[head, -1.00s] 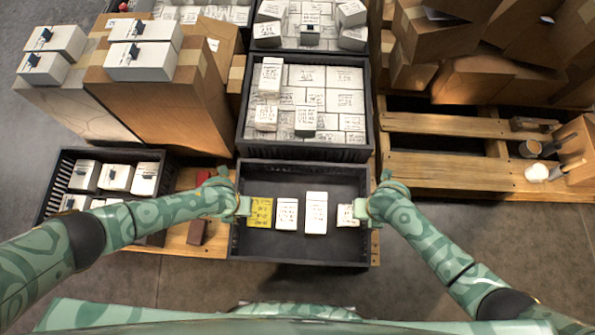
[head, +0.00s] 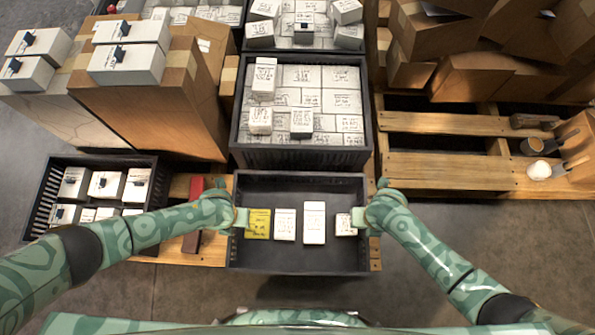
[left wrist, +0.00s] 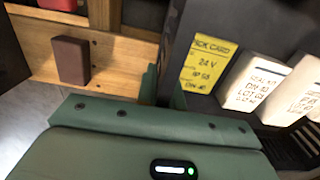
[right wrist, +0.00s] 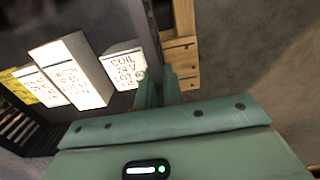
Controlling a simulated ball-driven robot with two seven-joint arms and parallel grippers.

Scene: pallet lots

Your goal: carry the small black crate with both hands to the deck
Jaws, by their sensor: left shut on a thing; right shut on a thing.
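The small black crate (head: 300,258) is in front of me in the head view, close to a taller black crate stack. It looks level. Inside it lie a yellow pick card (head: 258,224) and three white boxes, the middle one (head: 314,223) being the longest. My left gripper (head: 241,219) is shut on the crate's left wall, and my right gripper (head: 360,220) is shut on its right wall. The wall also shows between the fingers in the left wrist view (left wrist: 178,75). The height of the crate above the pallet is hard to tell.
A large black crate (head: 300,157) full of white boxes stands behind. A slatted crate (head: 40,205) of boxes is at left, near a dark red block (head: 191,241).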

